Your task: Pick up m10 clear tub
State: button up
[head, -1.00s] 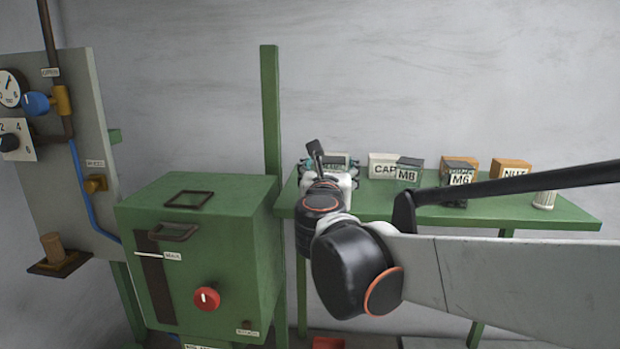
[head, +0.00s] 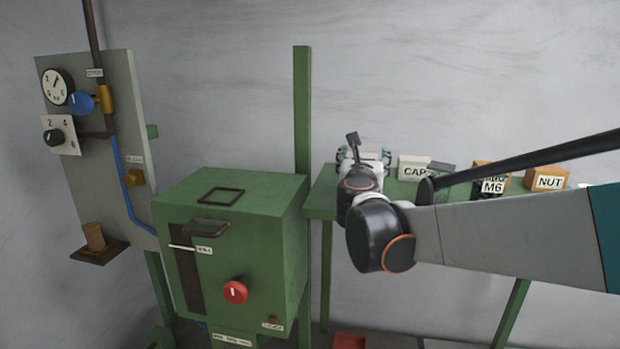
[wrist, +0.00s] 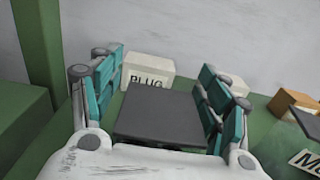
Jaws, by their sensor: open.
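A tub with a flat dark grey lid (wrist: 160,115) stands between the fingers of my gripper (wrist: 162,68) in the wrist view. Its front and label are hidden, so I cannot read whether it is the M10 tub. My gripper is open, with one teal finger on each side of the tub; I cannot tell whether either touches it. In the head view my gripper (head: 363,156) is over the left end of the green bench (head: 322,200), and my arm hides the tub.
A white PLUG box (wrist: 150,68) stands just behind the tub. A CAP box (head: 413,168), an M6 tub (head: 493,187) and a NUT box (head: 549,178) stand to the right. A green machine (head: 240,240) and upright post (head: 302,110) are left.

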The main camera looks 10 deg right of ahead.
jog(key=c, duration=1.7)
grip_shut()
